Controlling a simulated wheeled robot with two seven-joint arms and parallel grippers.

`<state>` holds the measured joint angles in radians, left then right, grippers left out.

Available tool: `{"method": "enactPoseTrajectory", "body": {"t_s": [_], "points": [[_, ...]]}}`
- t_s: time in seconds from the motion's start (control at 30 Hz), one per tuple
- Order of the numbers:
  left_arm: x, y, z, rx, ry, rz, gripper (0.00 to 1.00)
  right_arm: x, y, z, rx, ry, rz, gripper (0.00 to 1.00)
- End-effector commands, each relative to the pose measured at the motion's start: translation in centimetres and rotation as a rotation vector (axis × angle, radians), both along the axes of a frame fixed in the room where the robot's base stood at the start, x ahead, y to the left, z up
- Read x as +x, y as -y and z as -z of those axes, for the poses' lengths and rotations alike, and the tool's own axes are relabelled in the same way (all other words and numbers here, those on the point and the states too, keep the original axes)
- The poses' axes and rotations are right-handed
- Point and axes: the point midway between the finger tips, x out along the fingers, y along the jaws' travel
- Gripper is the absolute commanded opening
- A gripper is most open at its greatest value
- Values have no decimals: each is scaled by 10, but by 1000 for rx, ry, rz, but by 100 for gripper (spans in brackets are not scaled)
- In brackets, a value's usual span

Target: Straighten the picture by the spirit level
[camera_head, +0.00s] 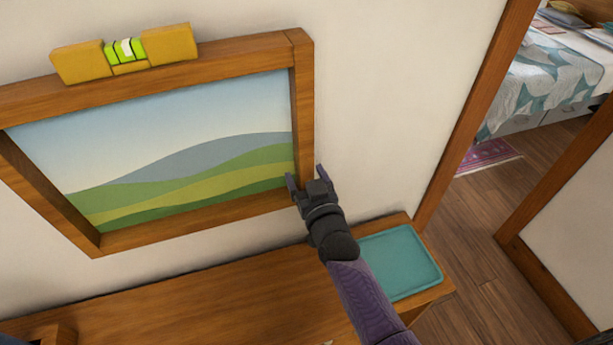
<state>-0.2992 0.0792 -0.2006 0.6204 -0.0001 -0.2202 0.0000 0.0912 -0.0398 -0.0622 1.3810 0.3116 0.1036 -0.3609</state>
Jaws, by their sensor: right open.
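The picture (190,150) hangs on the white wall in a wooden frame (200,77) and shows green hills under a blue sky. Its top edge runs up toward the right in the view. The yellow spirit level (82,63) rests along the frame's top edge, with a bright green vial (125,49); the bubble's exact position is too small to tell. My right gripper (306,177) is open at the frame's lower right corner, with one finger over the frame's edge and the other just right of it. I cannot tell whether it touches. My left gripper is not in view.
A wooden table (200,300) stands below the picture, with a teal tray (398,262) at its right end. At the right, a doorway with a wooden post (478,105) opens to a room with a bed (545,75) and a small purple rug (487,153).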

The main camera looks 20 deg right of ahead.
Motion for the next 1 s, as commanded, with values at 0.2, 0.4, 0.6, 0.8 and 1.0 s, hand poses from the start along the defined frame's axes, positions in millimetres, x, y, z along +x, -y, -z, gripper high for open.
{"method": "enactPoseTrajectory", "body": {"t_s": [0.2,0.4,0.6,0.8,1.0], "points": [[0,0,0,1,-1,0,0,0,0,0,0,0,0,37],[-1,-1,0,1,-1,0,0,0,0,0,0,-1,0,0],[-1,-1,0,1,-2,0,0,0,0,0,0,-1,0,0],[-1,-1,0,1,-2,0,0,0,0,0,0,-1,0,0],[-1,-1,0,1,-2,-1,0,0,0,0,0,-1,0,0]]}}
